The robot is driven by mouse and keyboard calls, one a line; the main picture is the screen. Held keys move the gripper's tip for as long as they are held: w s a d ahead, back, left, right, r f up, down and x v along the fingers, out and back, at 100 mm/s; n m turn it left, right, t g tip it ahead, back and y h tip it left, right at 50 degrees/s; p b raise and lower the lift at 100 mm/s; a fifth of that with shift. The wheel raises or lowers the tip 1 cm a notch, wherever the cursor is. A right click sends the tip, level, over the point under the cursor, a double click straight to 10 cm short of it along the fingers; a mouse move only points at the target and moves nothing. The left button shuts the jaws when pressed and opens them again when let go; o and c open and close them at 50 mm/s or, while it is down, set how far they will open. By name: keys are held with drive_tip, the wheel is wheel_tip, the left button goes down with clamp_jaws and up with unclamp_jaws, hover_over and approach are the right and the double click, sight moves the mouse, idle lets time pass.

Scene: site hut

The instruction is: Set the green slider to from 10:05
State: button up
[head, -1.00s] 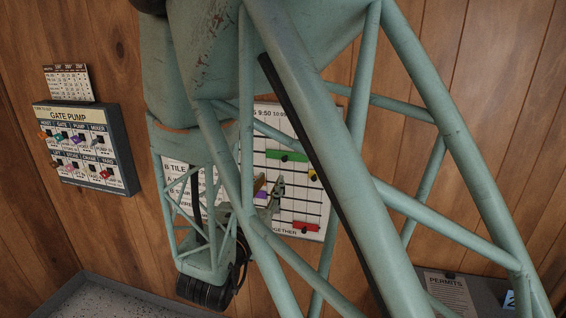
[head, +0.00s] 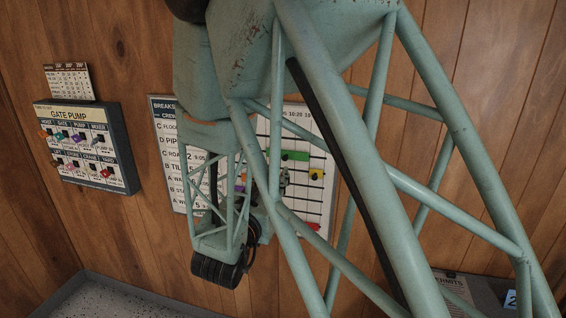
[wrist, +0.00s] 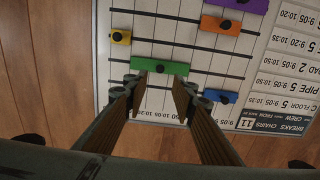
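The green slider (head: 295,156) sits on its line on the white breaks board (head: 160,133), partly hidden behind my arm in the head view. The green slider also shows in the wrist view (wrist: 174,69), with a dark knob at its middle. The board looks upside down there. My gripper (wrist: 161,80) is open, its two fingers apart, one to each side of the knob and overlapping the slider's lower edge in the picture. I cannot tell whether they touch it. In the head view the gripper (head: 284,180) is small, just below the green slider. The slider's start time is not readable.
A yellow slider (wrist: 121,38), an orange one (wrist: 218,26), a purple one (wrist: 245,5) and a blue one (wrist: 221,97) are near the green slider. A red slider (head: 314,226) is lower down. The gate pump panel (head: 88,148) hangs to the left.

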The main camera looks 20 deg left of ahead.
drive_tip(key=w, duration=0.9)
drive_tip(key=shift+w+a, duration=0.2)
drive_tip(key=shift+a, duration=0.1)
drive_tip(key=shift+c, duration=0.2)
clamp_jaws()
